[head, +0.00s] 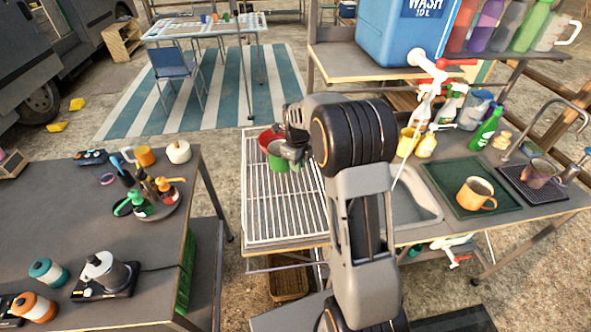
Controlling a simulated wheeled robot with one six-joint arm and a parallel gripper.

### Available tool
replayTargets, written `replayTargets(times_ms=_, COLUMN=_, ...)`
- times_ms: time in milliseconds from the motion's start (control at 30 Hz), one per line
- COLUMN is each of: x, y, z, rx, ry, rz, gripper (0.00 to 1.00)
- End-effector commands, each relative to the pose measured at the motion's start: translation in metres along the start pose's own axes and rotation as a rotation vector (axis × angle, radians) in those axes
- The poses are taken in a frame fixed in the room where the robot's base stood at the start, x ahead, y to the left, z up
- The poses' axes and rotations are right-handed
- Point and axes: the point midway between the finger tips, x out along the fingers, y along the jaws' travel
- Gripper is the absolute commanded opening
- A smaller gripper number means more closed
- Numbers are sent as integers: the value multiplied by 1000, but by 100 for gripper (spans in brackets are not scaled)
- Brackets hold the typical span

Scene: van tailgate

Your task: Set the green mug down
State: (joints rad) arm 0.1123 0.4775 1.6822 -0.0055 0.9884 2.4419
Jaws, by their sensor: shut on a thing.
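My gripper (291,149) is at the far part of the white wire drying rack (270,215), shut on the green mug (280,160). The gripper hides part of the mug's right side. A red mug (266,138) is right behind the green one, overlapping it in the view. I cannot tell whether the two mugs touch, or whether the green mug's base touches the rack.
The near part of the rack is bare. To its right are a sink (415,205) and a green mat (455,190) with an orange mug (475,194). Bottles crowd the back right. A dark table (60,220) stands at left, across a gap.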

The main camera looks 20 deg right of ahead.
Motion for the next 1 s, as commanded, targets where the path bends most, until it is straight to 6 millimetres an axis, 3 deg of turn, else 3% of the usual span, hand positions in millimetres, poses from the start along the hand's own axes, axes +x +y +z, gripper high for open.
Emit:
replayTargets(times_ms=267, x=10, y=-1, z=9, rx=1, ry=-1, rz=0, gripper=0)
replayTargets(times_ms=500, x=39, y=-1, z=8, rx=1, ry=0, rz=0, gripper=0)
replayTargets(times_ms=900, x=44, y=-1, z=8, rx=1, ry=-1, rz=-1, gripper=0)
replayTargets(times_ms=933, x=43, y=-1, z=8, rx=1, ry=-1, rz=-1, gripper=17)
replayTargets(times_ms=1000, x=43, y=-1, z=8, rx=1, ry=-1, rz=-1, gripper=23)
